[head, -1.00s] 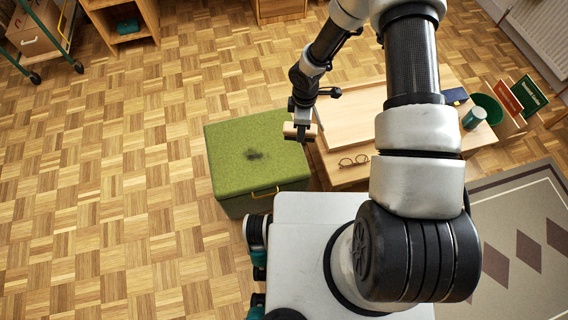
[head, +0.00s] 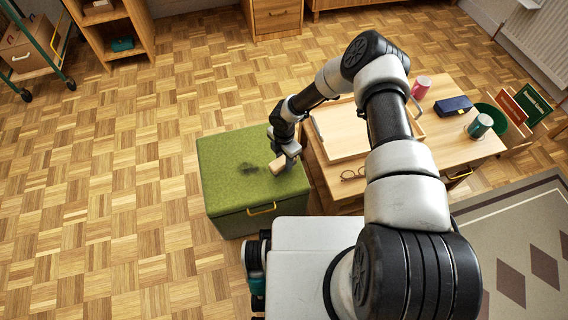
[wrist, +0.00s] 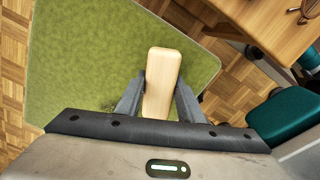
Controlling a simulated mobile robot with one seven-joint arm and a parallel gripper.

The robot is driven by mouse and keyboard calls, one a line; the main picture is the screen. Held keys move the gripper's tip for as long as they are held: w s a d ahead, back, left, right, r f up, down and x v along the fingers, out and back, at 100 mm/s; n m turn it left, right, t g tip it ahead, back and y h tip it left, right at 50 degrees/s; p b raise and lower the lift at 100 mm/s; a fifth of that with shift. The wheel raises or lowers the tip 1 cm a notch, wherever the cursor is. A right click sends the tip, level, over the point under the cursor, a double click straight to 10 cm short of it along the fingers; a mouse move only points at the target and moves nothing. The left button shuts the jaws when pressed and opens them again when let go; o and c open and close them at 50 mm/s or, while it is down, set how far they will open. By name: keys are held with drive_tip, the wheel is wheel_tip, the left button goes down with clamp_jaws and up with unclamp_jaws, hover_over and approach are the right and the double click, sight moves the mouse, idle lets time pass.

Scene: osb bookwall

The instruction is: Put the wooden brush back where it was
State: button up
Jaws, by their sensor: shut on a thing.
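The wooden brush (wrist: 163,75) is a pale, rounded wooden block in the wrist view. My gripper (wrist: 160,95) is shut on it, one finger on each side. In the head view my gripper (head: 285,160) holds the brush (head: 277,166) over the right part of the green box-shaped seat (head: 225,170). The seat has a yellow handle on its front and a dark smudge on its top. I cannot tell whether the brush touches the seat top. The underside of the brush is hidden.
A low wooden table (head: 445,150) stands right of the seat, with a tray (head: 345,133), glasses (head: 353,174), a pink mug (head: 421,87), a dark blue case (head: 453,105) and a teal mug (head: 480,126). Parquet floor left of the seat is clear.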

drive_tip(key=shift+f, duration=0.9)
drive_tip(key=shift+f, duration=0.1)
drive_tip(key=shift+f+b, duration=0.15)
drive_tip(key=shift+b, duration=0.2)
drive_tip(key=o, duration=1)
drive_tip(key=shift+c, duration=0.2)
